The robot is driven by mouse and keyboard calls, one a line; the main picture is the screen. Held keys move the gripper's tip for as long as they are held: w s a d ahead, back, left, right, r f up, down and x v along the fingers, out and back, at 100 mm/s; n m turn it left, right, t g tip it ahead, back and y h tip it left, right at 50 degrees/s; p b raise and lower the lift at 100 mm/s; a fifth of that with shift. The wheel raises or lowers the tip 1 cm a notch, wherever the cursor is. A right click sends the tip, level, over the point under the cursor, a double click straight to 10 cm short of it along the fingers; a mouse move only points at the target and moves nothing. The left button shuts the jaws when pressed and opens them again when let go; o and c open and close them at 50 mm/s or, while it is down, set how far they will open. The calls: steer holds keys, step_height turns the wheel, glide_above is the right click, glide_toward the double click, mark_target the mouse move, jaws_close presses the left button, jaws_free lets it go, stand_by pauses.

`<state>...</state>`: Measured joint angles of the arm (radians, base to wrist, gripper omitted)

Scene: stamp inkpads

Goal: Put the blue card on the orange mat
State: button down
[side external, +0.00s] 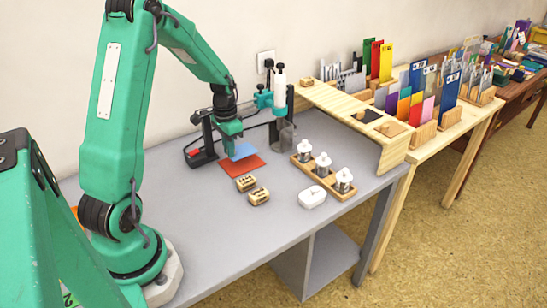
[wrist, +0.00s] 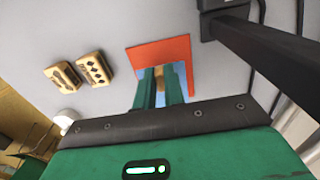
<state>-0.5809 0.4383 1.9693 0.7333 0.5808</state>
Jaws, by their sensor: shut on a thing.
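The blue card (side external: 243,152) is in my gripper (side external: 233,141), flat and over the back part of the orange mat (side external: 247,168). The mat looks red-orange and lies flat on the grey table. From the side view I cannot tell whether the card touches the mat or is just above it. In the wrist view my gripper's green fingers (wrist: 160,84) reach over the mat (wrist: 150,54). They hide most of the card there, with only bits of blue showing around them.
Two wooden stamp blocks (side external: 259,196) lie just in front of the mat. A wooden tray (side external: 303,171) with white-topped bottles and a white lidded box (side external: 312,197) stand to the right. A black stand (side external: 201,157) is close behind on the left. The front of the table (side external: 205,230) is clear.

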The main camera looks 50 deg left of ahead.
steer(key=shift+f, duration=1.95)
steer(key=shift+f, duration=0.15)
steer(key=c, duration=1.5)
jaws_free()
steer(key=shift+r, duration=0.2)
step_height(320, 180, up, 12)
steer(key=shift+f, duration=0.1)
steer(key=shift+d, duration=0.1)
